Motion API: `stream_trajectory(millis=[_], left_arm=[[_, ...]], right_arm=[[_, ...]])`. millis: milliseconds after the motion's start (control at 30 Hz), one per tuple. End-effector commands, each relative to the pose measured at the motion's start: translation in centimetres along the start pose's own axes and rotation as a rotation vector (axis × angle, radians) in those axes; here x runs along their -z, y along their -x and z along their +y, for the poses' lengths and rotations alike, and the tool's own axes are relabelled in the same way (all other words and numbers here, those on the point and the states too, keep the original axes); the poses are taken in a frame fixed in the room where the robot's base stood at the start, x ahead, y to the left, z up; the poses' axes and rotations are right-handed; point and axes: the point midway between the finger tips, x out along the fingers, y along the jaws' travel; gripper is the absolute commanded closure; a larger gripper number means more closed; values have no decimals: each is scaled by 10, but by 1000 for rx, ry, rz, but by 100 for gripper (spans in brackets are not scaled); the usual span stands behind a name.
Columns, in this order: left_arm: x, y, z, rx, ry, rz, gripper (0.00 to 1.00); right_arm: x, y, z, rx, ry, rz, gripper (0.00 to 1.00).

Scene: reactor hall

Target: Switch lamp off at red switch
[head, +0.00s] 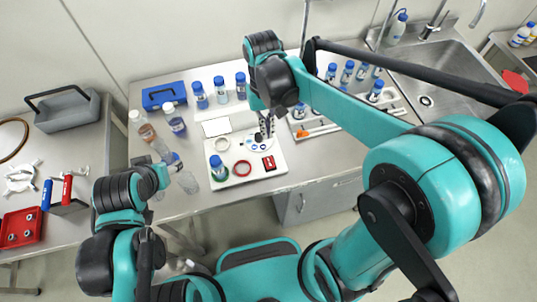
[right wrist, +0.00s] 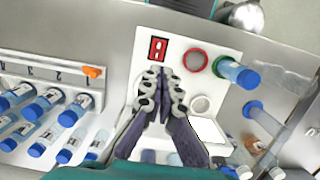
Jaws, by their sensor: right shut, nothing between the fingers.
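The red switch (head: 269,162) sits on the white board (head: 237,186) on the middle bench. It also shows in the right wrist view (right wrist: 158,48), just beyond my fingertips. My right gripper (head: 266,136) points down over the board, behind the switch in the head view. Its fingers (right wrist: 165,76) are together and empty, close to the switch but apart from it as far as I can see. The fingers hide part of the board. I cannot pick out a lamp for certain.
A red ring (head: 242,168) and a blue-capped bottle (head: 218,168) stand on the board. Bottles crowd its left side. A numbered rack with an orange knob (right wrist: 93,71) lies to the right in the head view. A blue box (head: 164,95) stands behind; a sink (head: 440,80) is far right.

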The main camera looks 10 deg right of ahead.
Motion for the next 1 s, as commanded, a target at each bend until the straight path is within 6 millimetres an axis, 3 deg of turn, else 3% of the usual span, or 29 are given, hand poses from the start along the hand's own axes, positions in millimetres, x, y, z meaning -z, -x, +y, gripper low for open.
stream_trajectory(millis=[167, 700, 1000], left_arm=[[-3, -4, 0, 0, 0, 0, 45], [-22, -30, 0, 0, 0, 0, 45], [-24, -34, 0, 0, 0, 0, 45]], right_arm=[[0, -17, 0, 0, 0, 1, 100], [0, -122, 0, 0, 0, 1, 100], [0, -140, 0, 0, 0, 1, 100]])
